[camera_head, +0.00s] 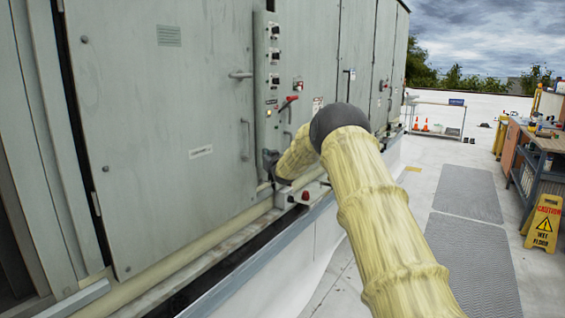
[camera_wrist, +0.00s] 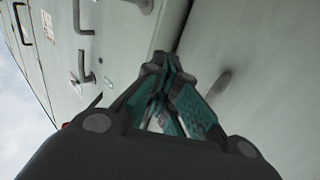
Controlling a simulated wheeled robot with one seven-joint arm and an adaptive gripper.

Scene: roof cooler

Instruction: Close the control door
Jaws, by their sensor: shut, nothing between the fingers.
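A large grey-green door (camera_head: 160,130) fills the left of the head view, with a lever handle (camera_head: 240,75) and a pull handle (camera_head: 245,140) near its right edge. I take it as the control door. A dark gap runs along its left edge; its right edge lies beside the control strip, and I cannot tell whether it is fully shut. My gripper (camera_head: 271,160) is at the lower end of that strip, right of the door, partly hidden by my arm. In the wrist view its fingers (camera_wrist: 160,62) are together and empty, close to a panel seam.
More cabinet panels (camera_head: 355,60) continue to the right. A yellow caution sign (camera_head: 542,222) and a workbench (camera_head: 545,145) stand at right. Grey floor mats (camera_head: 465,240) lie on open roof.

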